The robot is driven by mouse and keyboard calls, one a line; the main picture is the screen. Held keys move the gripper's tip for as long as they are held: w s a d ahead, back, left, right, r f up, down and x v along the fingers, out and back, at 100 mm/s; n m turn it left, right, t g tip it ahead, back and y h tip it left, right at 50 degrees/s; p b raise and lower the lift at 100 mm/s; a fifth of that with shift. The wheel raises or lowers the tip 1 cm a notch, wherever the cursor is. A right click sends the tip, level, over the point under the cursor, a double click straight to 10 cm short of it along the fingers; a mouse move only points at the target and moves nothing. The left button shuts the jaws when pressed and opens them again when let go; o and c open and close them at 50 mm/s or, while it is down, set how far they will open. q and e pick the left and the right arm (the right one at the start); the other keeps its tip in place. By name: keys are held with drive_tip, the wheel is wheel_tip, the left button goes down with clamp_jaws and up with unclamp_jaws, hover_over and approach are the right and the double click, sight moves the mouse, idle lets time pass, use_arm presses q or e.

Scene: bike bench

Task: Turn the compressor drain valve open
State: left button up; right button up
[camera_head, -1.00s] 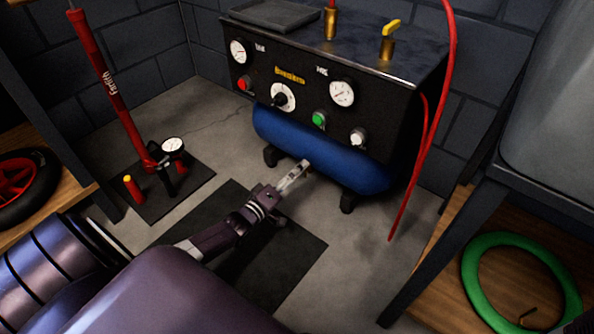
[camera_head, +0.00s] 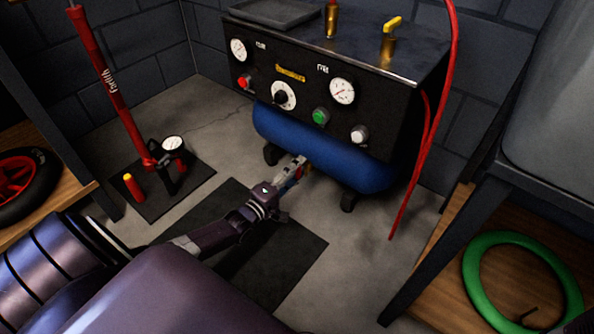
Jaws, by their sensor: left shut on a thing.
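The compressor has a black control box (camera_head: 262,82) above a blue tank (camera_head: 330,160). Low on the tank's front, a small drain valve (camera_head: 307,171) shows as a brass-coloured bit with a little red beside it. My left gripper (camera_head: 301,167) reaches up to it from the lower left. Its fingers are shut on the small red part, which looks like the valve's handle. The fingers hide most of the valve, and I cannot tell the handle's exact angle. My right gripper is not in view.
A red hose (camera_head: 430,120) hangs at the compressor's right side. A red floor pump (camera_head: 112,95) stands on a mat at left. A shelf with a green ring (camera_head: 478,290) is at lower right. A dark mat (camera_head: 290,262) lies under my left arm.

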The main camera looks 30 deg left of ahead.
use_arm(q)
drive_tip(key=o, duration=1.2)
drive_tip(key=shift+c, duration=0.2)
drive_tip(key=s, duration=1.2)
drive_tip(key=shift+a, duration=0.45)
